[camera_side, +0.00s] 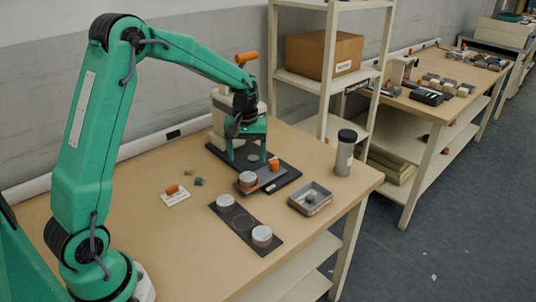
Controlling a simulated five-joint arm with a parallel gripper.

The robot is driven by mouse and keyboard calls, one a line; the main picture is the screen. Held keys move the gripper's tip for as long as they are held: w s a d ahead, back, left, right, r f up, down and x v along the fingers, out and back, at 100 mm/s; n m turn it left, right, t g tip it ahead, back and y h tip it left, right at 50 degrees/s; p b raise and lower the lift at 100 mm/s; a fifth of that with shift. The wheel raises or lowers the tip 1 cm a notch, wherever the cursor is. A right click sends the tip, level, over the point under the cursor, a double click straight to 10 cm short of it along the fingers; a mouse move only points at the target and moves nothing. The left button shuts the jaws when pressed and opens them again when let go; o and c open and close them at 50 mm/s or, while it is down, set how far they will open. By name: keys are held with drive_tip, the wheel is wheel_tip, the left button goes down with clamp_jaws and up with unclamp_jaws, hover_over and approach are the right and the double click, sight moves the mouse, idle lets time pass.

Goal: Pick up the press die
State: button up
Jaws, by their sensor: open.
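My gripper (247,155) points down over the dark base plate (287,181) of a bench press, its two green fingers apart. Nothing is clearly held between them. No part is labelled as the press die, so I cannot tell for certain which it is. A short silver-topped cylinder (248,181) stands on the front of the plate, with an orange piece (274,165) to its right. Two more silver-topped round pieces, one at the back (226,201) and one at the front (262,235), sit on a black strip (240,235). My gripper partly hides the pale press body (222,112).
A grey tray (295,206) holding a small dark piece and a grey canister with a black lid (344,155) stand to the right. A white card with an orange piece (175,197) and small blocks (199,181) lie left. Bare tabletop (185,235) lies in front.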

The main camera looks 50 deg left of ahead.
sight(248, 176)
drive_tip(key=shift+s+d+f, duration=0.1)
drive_tip(key=shift+f, duration=1.7)
drive_tip(key=shift+s+d+f, duration=0.1)
drive_tip(key=shift+f, duration=1.65)
drive_tip(key=c, duration=1.3)
